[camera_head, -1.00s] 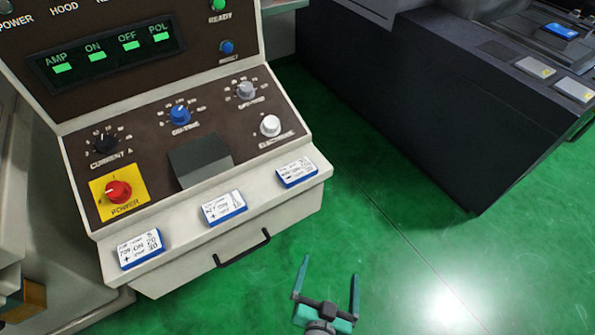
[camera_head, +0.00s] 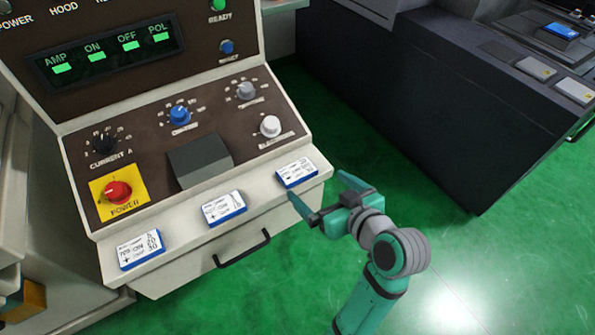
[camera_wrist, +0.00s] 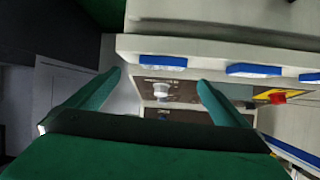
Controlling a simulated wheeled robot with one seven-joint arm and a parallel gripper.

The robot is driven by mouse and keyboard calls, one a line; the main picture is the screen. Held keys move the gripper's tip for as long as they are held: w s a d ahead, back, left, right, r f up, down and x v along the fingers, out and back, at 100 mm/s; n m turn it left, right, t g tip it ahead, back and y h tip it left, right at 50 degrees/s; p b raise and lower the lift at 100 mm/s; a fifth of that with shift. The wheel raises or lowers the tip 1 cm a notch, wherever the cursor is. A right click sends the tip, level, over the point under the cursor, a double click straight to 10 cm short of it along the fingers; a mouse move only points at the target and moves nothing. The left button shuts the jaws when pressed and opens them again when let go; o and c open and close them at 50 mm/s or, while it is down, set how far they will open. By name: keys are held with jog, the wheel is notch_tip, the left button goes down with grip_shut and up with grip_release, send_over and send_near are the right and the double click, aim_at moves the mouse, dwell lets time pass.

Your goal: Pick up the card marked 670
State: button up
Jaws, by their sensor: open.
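Three white-topped, blue-edged cards lie spaced along the sloping ledge of the control console: a left card (camera_head: 139,249), a middle card (camera_head: 223,207) and a right card (camera_head: 296,173). Their print is too small to tell which is marked 670; the left one seems to start with 7. My gripper (camera_head: 318,187) is open and empty, just right of the right card, its fingers pointing toward the ledge. In the wrist view the right card (camera_wrist: 163,61) shows edge-on between and beyond the fingertips (camera_wrist: 160,80). The middle card (camera_wrist: 253,70) and left card (camera_wrist: 310,77) lie to its right.
The console ledge (camera_head: 258,200) has a black drawer handle (camera_head: 243,248) below it. Above the cards are a red power knob (camera_head: 117,191), a blue knob (camera_head: 179,114), a white knob (camera_head: 270,126) and a dark block (camera_head: 200,160). A dark machine (camera_head: 430,100) stands right; green floor is clear between.

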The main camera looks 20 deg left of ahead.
aim_at(297, 170)
jog(key=shift+n+g, duration=0.3)
jog(key=shift+n, duration=0.3)
jog(key=shift+a+r+x, duration=0.1)
jog(key=shift+r+x, duration=0.05)
jog(key=shift+x, duration=1.45)
jog(key=shift+a+r+x, duration=0.1)
jog(key=shift+r+x, duration=0.05)
jog(key=shift+x, duration=1.4)
jog(key=shift+a+r+x, duration=0.1)
jog(key=shift+r+x, duration=0.05)
jog(key=shift+x, duration=1.45)
jog(key=c, duration=1.2)
